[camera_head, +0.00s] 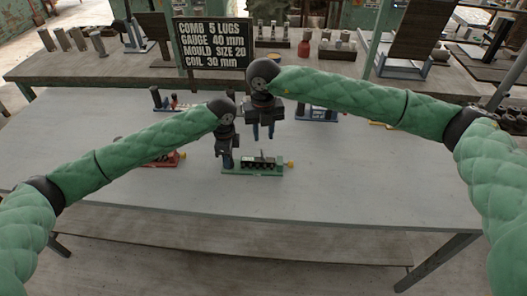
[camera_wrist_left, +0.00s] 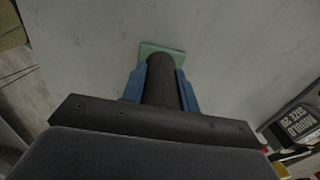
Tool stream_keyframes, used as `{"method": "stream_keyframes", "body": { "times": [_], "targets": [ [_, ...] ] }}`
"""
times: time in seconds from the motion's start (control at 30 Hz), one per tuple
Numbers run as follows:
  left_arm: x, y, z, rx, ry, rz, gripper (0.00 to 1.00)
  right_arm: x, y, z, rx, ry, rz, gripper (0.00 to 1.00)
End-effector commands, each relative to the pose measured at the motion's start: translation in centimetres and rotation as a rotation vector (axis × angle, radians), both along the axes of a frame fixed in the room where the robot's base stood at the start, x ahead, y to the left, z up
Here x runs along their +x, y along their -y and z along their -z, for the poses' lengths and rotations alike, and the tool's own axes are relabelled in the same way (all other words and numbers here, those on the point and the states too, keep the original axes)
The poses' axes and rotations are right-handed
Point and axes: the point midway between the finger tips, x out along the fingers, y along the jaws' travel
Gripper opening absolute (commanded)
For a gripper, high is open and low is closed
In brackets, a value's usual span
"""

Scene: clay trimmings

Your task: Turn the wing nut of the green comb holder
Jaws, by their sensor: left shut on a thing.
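The green comb holder (camera_head: 255,172) lies on the grey table, with a dark toothed block (camera_head: 258,163) on its base. Its yellow wing nut (camera_head: 290,164) is at the right end. My left gripper (camera_head: 227,163) is at the holder's left end. In the left wrist view its blue fingers are shut on a dark round post (camera_wrist_left: 161,85), with a pale green plate edge (camera_wrist_left: 163,47) beyond it. My right gripper (camera_head: 263,134) hangs above and behind the holder, its fingers apart and nothing seen between them. It is clear of the wing nut.
A red holder (camera_head: 172,159) is partly behind my left arm. A blue holder (camera_head: 317,115) and another holder (camera_head: 172,104) stand at the table's back. A black sign (camera_head: 212,44) stands behind them. The table's front and right (camera_head: 390,180) are clear.

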Motion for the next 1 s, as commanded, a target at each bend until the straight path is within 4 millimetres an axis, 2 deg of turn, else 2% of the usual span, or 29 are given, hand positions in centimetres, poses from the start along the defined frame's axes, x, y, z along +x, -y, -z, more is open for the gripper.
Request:
{"method": "stream_keyframes", "body": {
  "times": [0.2, 0.43, 0.63, 0.93, 1.0],
  "targets": [
    [0.0, 0.0, 0.0, 0.0, 0.001, 0.0, 0.0, 0.0, 0.0, 4.0, -0.001, -0.002, 0.0, 0.3],
    [0.0, 0.0, 0.0, 0.0, 0.001, 0.0, 0.0, 0.0, 0.0, 7.1, -0.001, -0.002, 0.0, 0.3],
    [0.0, 0.0, 0.0, 0.0, 0.001, 0.0, 0.0, 0.0, 0.0, 8.3, 0.001, -0.001, 0.0, 0.3],
    [0.0, 0.0, 0.0, 0.0, 0.001, 0.0, 0.0, 0.0, 0.0, 8.5, 0.0, 0.0, -0.001, 0.3],
    [0.0, 0.0, 0.0, 0.0, 0.001, 0.0, 0.0, 0.0, 0.0, 8.5, 0.0, 0.0, -0.001, 0.16]
  ]
}}
